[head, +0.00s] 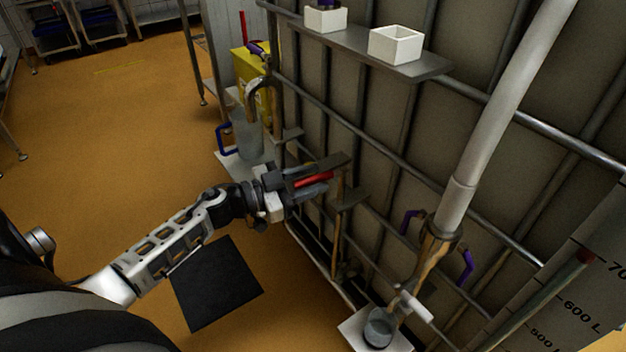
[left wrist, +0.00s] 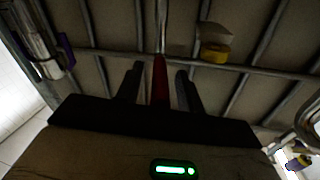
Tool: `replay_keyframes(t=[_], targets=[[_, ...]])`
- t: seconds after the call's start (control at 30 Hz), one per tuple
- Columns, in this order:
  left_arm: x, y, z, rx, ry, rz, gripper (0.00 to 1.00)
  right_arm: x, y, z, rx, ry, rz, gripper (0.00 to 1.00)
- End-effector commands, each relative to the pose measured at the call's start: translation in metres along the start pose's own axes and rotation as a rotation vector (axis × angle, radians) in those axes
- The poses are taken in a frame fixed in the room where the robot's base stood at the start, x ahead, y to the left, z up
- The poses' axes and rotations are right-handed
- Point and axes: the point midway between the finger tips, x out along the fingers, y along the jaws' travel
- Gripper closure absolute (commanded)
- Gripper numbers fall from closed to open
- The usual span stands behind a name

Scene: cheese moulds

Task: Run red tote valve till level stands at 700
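The red valve handle (head: 313,180) sits at the front of the caged tote (head: 390,120). My left gripper (head: 322,176) has its dark fingers on either side of this handle. In the left wrist view the red handle (left wrist: 160,80) stands between the two spread fingers (left wrist: 157,88), with a gap showing on each side. The gripper is open around it. The level scale (head: 590,300) at the lower right shows marks for 500 L, 600 L and a cut-off 70. My right gripper is out of view.
A clear jug (head: 248,135) with a blue handle stands beyond my gripper under a curved spout. White boxes (head: 396,44) sit on a shelf. Floor at left is open.

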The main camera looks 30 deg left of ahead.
Motion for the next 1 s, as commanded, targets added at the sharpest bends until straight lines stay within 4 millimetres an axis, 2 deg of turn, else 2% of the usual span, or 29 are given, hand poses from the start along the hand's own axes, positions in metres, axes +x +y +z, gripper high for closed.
replay_keyframes(t=[0.1,0.37,0.4,0.53,0.83,1.0], targets=[[0.007,0.001,0.0,0.0,0.001,0.001,0.62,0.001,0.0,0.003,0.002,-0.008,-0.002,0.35],[0.008,0.001,0.0,0.0,0.0,0.001,0.62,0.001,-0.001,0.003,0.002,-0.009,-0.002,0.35],[0.008,0.001,0.0,0.0,0.0,0.001,0.65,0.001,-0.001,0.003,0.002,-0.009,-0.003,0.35],[0.008,0.001,0.0,0.0,0.0,0.001,1.0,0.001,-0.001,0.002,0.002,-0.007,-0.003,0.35],[0.008,-0.001,0.001,0.002,0.002,0.016,1.0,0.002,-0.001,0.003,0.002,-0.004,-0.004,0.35],[0.008,-0.006,0.003,0.004,0.012,0.073,1.0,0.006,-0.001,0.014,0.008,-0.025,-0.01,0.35]])
